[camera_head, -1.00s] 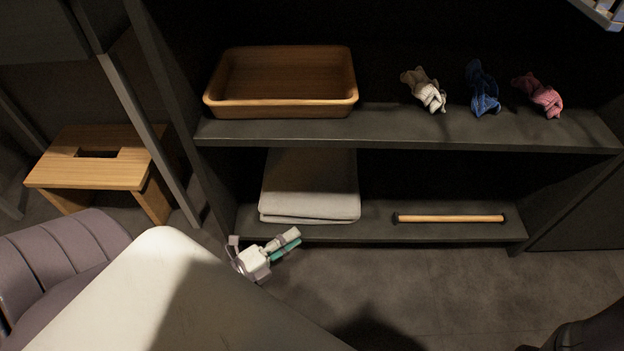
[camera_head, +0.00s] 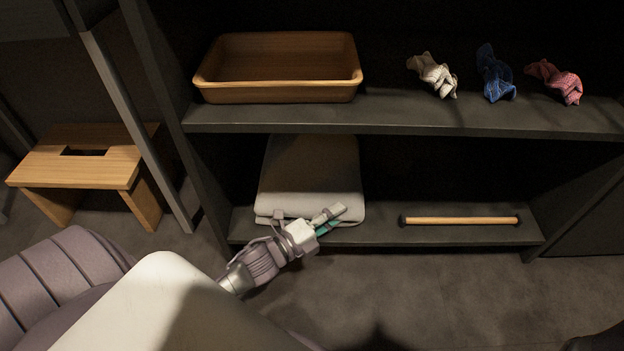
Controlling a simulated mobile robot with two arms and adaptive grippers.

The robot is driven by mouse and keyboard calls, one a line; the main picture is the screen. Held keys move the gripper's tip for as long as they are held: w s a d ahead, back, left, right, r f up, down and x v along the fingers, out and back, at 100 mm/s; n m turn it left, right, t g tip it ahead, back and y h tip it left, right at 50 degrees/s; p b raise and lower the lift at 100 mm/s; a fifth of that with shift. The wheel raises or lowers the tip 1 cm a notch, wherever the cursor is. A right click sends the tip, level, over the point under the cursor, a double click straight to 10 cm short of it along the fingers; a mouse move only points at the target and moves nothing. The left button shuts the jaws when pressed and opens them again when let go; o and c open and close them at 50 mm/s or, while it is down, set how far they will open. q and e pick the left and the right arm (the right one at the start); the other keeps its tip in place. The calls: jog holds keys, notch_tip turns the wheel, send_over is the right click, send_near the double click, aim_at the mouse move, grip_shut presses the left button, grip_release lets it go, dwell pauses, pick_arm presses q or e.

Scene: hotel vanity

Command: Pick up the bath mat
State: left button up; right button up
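The bath mat (camera_head: 310,180) is a folded, pale grey stack on the left part of the lower shelf. Its front edge faces me and lies near the shelf's front edge. My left gripper (camera_head: 335,220) is in front of the mat's front edge, low and to the right of its middle, and overlaps it in the picture. Its fingers point right and slightly up. I cannot tell whether they touch the mat or how far apart they are. My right gripper is not in view.
A wooden tray (camera_head: 278,95) stands on the upper shelf (camera_head: 400,117), with crumpled white (camera_head: 434,75), blue (camera_head: 495,75) and pink (camera_head: 556,81) cloths to its right. A wooden rod (camera_head: 460,221) lies right of the mat. A wooden stool (camera_head: 80,170) stands at left.

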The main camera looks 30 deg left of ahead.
pick_arm(q)
grip_shut()
jog(key=shift+r, duration=0.2)
dwell(0.3)
